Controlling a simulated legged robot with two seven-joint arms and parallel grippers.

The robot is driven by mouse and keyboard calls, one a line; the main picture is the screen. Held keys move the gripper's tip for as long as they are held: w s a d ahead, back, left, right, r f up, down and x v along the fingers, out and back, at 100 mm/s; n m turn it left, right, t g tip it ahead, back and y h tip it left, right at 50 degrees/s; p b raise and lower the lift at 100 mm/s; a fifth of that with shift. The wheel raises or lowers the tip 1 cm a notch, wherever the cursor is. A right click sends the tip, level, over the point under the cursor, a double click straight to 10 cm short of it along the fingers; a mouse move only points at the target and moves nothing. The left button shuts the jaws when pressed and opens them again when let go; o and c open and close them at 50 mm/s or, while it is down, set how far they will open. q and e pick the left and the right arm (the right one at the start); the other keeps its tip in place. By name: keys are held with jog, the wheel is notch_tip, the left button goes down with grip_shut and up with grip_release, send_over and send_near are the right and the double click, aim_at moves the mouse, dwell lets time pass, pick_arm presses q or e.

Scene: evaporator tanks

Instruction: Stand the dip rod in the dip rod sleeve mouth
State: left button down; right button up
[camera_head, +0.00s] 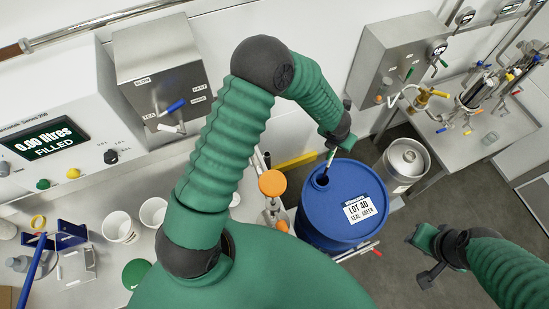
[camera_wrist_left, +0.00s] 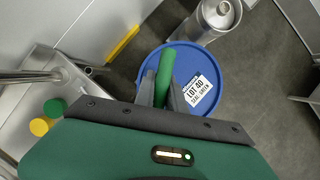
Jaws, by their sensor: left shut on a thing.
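In the head view my left gripper (camera_head: 333,152) hangs over the back of the blue drum. In the left wrist view my left gripper (camera_wrist_left: 163,92) is shut on a green cylindrical piece, which I take for the dip rod (camera_wrist_left: 165,68). In the head view only a thin pale and green bit of the rod (camera_head: 330,160) shows, just above the drum's dark round opening (camera_head: 323,181). I cannot tell whether its tip is in the opening. No sleeve mouth can be picked out for certain. My right gripper (camera_head: 425,257) is right of the drum, away from it; its jaws are unclear.
The blue drum (camera_head: 314,218) bears a white "LOT 40 SEAL GREEN" label. A steel can (camera_head: 405,160) stands behind it on the right. At left are a bench with white cups (camera_head: 119,226), a blue bracket (camera_head: 68,238) and a slanted blue tube (camera_head: 36,270).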

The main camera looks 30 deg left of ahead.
pick_arm(q)
jog(key=a+f+n+y+p, duration=0.1)
jog(key=a+f+n, duration=0.15)
jog(key=a, duration=1.25)
jog(key=a+f+n+y+p, duration=0.15)
jog(key=a+n, duration=0.25)
jog(key=a, duration=1.1)
jog(key=shift+m, duration=0.25)
jog(key=f+b, duration=0.4)
jog(key=f, duration=0.1)
jog(key=shift+d, duration=0.2)
jog(key=shift+s+d+r, duration=0.15)
jog(key=shift+d+r, duration=0.05)
jog(key=shift+a+f, duration=0.1)
jog(key=shift+a, duration=0.05)
